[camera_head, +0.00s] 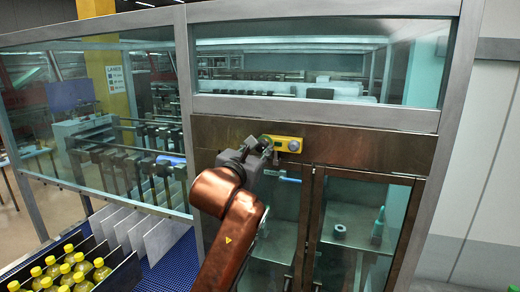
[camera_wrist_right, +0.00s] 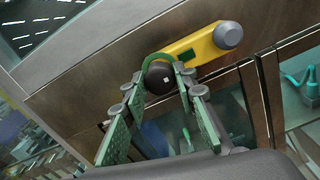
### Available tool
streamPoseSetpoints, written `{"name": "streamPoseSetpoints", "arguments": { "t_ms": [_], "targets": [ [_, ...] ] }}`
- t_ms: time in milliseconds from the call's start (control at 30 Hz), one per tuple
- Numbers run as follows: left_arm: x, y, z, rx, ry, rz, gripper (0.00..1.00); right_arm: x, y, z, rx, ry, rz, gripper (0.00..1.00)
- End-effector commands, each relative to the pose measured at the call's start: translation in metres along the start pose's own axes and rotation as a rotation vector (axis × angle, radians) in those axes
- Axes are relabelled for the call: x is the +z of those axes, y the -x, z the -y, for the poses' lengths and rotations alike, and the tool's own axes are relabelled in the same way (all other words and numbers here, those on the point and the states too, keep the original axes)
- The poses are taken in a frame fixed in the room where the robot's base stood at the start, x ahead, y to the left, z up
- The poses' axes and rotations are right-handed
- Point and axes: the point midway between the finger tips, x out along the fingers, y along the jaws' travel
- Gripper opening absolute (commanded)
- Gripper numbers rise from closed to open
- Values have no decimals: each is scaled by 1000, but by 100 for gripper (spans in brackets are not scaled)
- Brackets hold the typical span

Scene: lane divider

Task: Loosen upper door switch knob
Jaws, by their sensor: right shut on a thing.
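The yellow door switch (camera_head: 280,142) is fixed to the brown metal frame above the glass doors. In the right wrist view the yellow switch body (camera_wrist_right: 198,46) runs diagonally, with a grey round knob (camera_wrist_right: 229,36) at its far end. A dark round knob (camera_wrist_right: 159,78) with a pale square mark sits at the near end, a green curved edge around its top. My right gripper (camera_head: 263,147) reaches the left end of the switch. Its green-padded fingers stand on both sides of the dark knob and are shut on it. The gripper hides that knob's surroundings in the head view. My left gripper is not in view.
A blue handle (camera_head: 284,178) is just below the switch. Yellow-capped bottles (camera_head: 68,268) and white divider panels (camera_head: 130,228) are at lower left.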

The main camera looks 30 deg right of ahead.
Motion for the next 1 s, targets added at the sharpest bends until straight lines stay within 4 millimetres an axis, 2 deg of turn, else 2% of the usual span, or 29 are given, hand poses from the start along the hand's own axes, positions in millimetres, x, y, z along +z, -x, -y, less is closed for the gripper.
{"name": "streamPoseSetpoints", "arguments": {
  "t_ms": [367,1000],
  "targets": [
    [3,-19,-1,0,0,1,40,-1,0,0,1,141,5,2],
    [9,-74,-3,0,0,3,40,0,1,0,0,732,6,2]
  ]
}}
